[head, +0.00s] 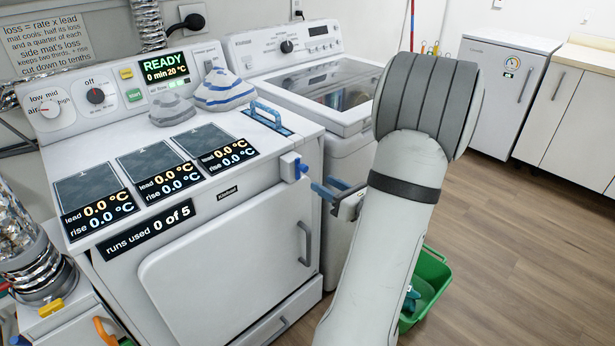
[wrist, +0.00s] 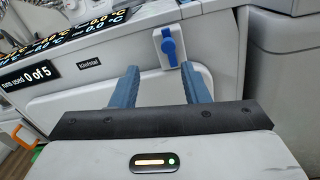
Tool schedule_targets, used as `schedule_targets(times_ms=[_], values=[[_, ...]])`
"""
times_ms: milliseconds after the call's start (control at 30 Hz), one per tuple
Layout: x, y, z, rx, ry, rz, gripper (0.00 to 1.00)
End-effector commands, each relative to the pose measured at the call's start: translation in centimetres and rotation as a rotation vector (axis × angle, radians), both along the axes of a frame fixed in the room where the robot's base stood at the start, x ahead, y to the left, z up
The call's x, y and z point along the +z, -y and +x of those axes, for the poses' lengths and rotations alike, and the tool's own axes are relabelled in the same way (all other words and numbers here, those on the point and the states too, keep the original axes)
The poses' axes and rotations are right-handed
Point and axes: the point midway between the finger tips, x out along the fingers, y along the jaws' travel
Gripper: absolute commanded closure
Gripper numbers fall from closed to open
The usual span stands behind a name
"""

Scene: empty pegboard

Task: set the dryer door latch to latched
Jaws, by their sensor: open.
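The dryer door latch (head: 301,168) is a small blue lever on a white block at the upper right corner of the dryer front. In the wrist view the latch (wrist: 169,46) stands roughly upright on its white plate, between and beyond my two fingertips. The dryer door (head: 215,265) is a white panel below it and looks closed. My gripper (head: 328,187) has blue fingers and is a little right of and below the latch in the head view. The gripper (wrist: 160,68) is open and empty, apart from the latch.
The dryer's grey door handle (head: 306,243) is below the latch. A washer (head: 340,100) stands close on the right. A green bin (head: 427,285) is on the floor behind my arm.

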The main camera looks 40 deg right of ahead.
Motion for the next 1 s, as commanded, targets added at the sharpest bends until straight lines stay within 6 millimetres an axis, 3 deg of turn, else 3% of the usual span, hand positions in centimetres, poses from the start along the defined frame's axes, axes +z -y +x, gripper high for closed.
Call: schedule_targets(times_ms=[133, 400, 600, 933, 1000], values=[[-0.3, 1.0, 0.5, -0.038, 0.012, 0.023, 0.59], [-0.2, 0.5, 4.8, -0.034, 0.01, 0.019, 0.59], [-0.2, 0.4, 6.9, -0.036, 0.01, 0.019, 0.59], [-0.2, 0.5, 7.3, -0.038, 0.009, 0.019, 0.59], [-0.2, 0.5, 7.3, -0.038, 0.009, 0.019, 0.63]])
